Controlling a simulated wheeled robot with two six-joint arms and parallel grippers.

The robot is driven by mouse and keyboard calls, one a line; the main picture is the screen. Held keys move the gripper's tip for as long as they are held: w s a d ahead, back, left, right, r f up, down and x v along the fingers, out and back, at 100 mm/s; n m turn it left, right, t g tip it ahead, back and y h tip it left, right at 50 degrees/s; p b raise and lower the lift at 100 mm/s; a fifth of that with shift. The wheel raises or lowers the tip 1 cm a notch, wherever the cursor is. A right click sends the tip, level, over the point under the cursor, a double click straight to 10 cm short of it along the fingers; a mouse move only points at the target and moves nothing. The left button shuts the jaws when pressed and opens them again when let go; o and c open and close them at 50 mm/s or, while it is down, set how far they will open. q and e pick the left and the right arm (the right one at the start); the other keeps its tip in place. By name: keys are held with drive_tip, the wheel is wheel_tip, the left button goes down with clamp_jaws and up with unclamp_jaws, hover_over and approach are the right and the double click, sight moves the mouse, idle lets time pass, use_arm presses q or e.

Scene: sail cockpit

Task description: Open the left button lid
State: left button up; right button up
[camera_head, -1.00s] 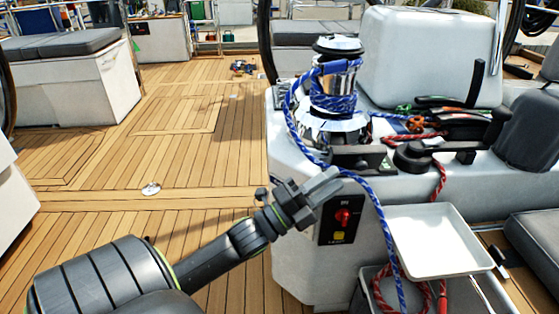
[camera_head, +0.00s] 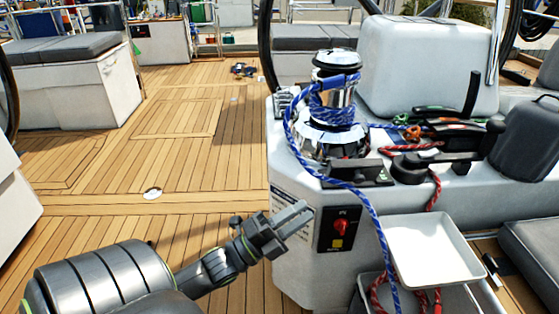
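My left gripper (camera_head: 306,208) reaches in from the lower left. Its fingertips point up and right, just left of the black switch panel (camera_head: 338,229) on the white console's side. The fingers look close together, and I cannot tell whether there is a gap between them. I see nothing held in them. A low black fitting (camera_head: 352,174) sits on the console top at the foot of the winch, above and right of my fingertips. It may carry the button lids, but I cannot make out a separate left lid or whether it is open. My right gripper is out of view.
The chrome winch (camera_head: 334,142) wrapped in blue rope stands on the white console (camera_head: 292,240). The blue rope (camera_head: 374,215) hangs down past the switch panel. A white tray (camera_head: 432,250) is at the right. The teak deck (camera_head: 190,150) at the left is mostly clear.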

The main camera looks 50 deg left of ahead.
use_arm(q)
drive_tip(key=shift+v, duration=2.3)
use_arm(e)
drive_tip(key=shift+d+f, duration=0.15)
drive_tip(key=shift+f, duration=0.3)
use_arm(q)
drive_tip(key=shift+w, duration=0.1)
